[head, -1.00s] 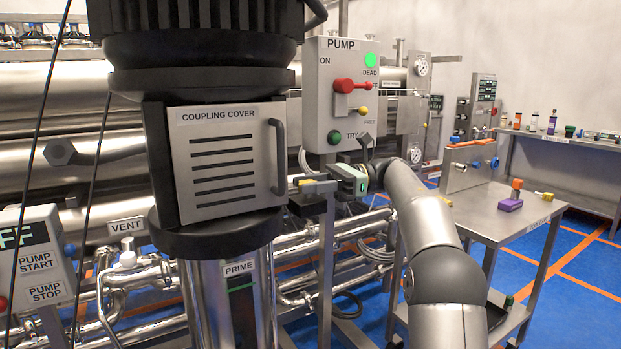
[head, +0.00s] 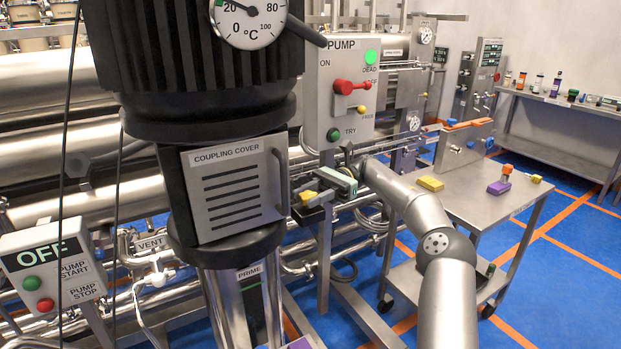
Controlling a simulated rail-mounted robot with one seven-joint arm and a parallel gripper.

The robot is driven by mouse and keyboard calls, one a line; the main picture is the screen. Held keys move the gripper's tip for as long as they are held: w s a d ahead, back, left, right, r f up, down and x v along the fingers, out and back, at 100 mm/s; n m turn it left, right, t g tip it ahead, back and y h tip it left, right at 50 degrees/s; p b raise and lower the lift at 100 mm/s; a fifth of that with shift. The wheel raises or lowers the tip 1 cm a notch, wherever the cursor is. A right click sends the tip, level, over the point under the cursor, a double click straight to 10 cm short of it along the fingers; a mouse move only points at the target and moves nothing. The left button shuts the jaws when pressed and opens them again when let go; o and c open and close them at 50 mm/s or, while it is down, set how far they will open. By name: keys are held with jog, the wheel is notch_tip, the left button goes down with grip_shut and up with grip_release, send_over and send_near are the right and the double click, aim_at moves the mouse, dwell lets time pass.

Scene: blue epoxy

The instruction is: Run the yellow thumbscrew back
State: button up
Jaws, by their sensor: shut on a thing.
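The yellow thumbscrew (head: 308,198) shows as a small yellow piece at my gripper, just right of the coupling cover (head: 232,195). My gripper (head: 312,200) reaches in from the right and is shut on it. The dark fingers hide part of the thumbscrew, and its thread cannot be seen. The coupling cover is a grey slotted panel on the black pump body, with a dark handle (head: 281,180) at its right edge. The cover looks closed.
The pump box (head: 340,95) stands behind my gripper, with a red lever and a lit green lamp. A steel cart (head: 465,215) at right carries yellow, purple and orange pieces. The OFF panel (head: 50,265) is at lower left. Pipes run below the gripper.

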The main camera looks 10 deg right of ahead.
jog(key=shift+f, duration=0.1)
dwell(0.5)
jog(key=o, duration=0.7)
jog(key=shift+p, duration=0.3)
jog(key=shift+r, duration=0.3)
notch_tip(320, 180, up, 2)
jog(key=shift+r+p, duration=0.25)
jog(key=shift+p, duration=0.2)
jog(key=s+r+b, duration=0.5)
jog(key=s+r, duration=0.5)
jog(key=s, duration=0.4)
jog(key=shift+b, duration=0.4)
